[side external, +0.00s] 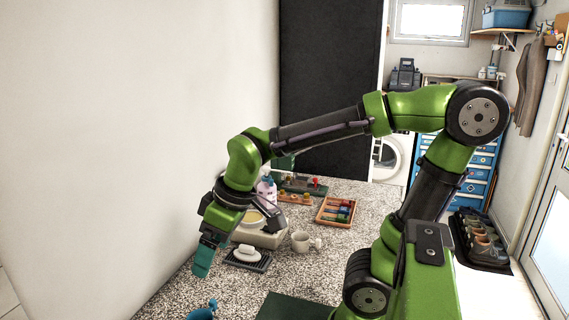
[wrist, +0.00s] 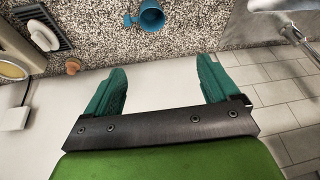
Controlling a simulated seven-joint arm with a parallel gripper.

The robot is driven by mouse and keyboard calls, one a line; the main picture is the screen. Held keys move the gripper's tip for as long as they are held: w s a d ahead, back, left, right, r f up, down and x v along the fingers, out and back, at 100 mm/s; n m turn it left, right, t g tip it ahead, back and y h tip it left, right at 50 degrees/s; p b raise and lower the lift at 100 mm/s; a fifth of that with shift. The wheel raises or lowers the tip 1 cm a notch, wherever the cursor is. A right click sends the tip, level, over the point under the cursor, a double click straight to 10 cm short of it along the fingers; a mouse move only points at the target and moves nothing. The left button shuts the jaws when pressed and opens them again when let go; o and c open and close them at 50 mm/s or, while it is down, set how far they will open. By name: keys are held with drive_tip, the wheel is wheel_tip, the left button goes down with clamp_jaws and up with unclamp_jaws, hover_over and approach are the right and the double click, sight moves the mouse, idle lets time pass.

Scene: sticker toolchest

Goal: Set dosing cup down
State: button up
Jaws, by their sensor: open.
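A small blue cup with a side handle, which looks like the dosing cup (wrist: 151,16), rests on the speckled countertop (wrist: 95,45) at the top edge of the wrist view. It also shows, partly cut off, at the bottom edge of the side view (side external: 202,311). I cannot tell surely whether it is upright. My gripper (wrist: 162,72) has its teal fingers wide apart with nothing between them. It is apart from the cup. In the side view my gripper (side external: 203,263) hangs at the counter's left side, pointing down.
A black ribbed rack (side external: 249,259) holds a white soap-like piece (side external: 246,253). A small orange-brown piece (wrist: 73,66) lies near the counter edge. Tiled floor (wrist: 285,95) shows beyond.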

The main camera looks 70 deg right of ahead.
drive_tip(key=s+r+m+t, duration=0.1)
drive_tip(key=m, duration=0.1)
drive_tip(key=s+r+m+t, duration=0.1)
drive_tip(key=s+m, duration=0.1)
drive_tip(key=shift+s+r+m+t+y, duration=0.25)
drive_tip(key=shift+r+m+t+y, duration=0.05)
drive_tip(key=shift+r+m+t, duration=0.1)
drive_tip(key=shift+s+r, duration=0.1)
drive_tip(key=shift+s, duration=0.05)
drive_tip(key=shift+c, duration=1.2)
drive_tip(key=shift+m, duration=0.3)
drive_tip(key=c, duration=0.6)
drive_tip(key=shift+o, duration=0.2)
